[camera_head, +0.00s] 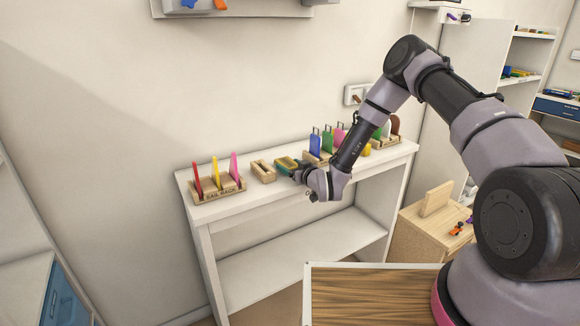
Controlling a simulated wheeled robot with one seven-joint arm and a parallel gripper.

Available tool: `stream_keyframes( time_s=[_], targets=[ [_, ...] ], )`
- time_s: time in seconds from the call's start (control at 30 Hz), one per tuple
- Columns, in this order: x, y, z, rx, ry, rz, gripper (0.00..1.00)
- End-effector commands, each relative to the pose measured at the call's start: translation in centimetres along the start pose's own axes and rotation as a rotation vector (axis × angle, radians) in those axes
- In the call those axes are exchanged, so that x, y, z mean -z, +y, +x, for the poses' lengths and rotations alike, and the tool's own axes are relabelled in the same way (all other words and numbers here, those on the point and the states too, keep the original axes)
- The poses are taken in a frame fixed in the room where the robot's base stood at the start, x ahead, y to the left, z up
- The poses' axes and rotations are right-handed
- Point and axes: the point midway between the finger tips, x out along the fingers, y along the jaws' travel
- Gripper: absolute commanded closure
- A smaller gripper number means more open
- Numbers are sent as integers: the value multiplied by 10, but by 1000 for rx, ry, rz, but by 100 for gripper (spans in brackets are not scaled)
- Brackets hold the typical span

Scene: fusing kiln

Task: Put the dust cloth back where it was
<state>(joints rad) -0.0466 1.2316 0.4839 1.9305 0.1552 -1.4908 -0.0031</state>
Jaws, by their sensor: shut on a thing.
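My gripper (299,173) is low over the white shelf unit's top, near its front edge. Its fingertips meet a small teal and yellow thing (286,163), and it is shut on it. This thing may be the dust cloth, but it is too small and partly covered to be sure. I cannot tell whether it touches the shelf top. A small wooden holder (263,171) sits just left of it. No other cloth can be made out.
A wooden rack marked "SAIL RACK" (218,194) holds red, yellow and pink upright pieces at the left of the white shelf unit (205,218). Colored upright pieces (327,140) stand right of my gripper, partly behind my arm. A wooden cabinet (425,232) stands at the right.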

Motion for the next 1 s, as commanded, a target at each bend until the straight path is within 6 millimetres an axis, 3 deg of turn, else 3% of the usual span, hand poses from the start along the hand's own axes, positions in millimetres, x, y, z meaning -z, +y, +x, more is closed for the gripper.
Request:
stream_keyframes(
  time_s=[0.13,0.17,0.2,0.57,1.0],
  targets=[
    [-3,0,0,-1,0,0,80],
    [-3,0,0,0,0,0,9],
    [-2,0,0,0,0,0,0],
    [0,0,-6,0,-3,1,0],
    [0,1,-94,-1,-2,2,0]
  ],
)
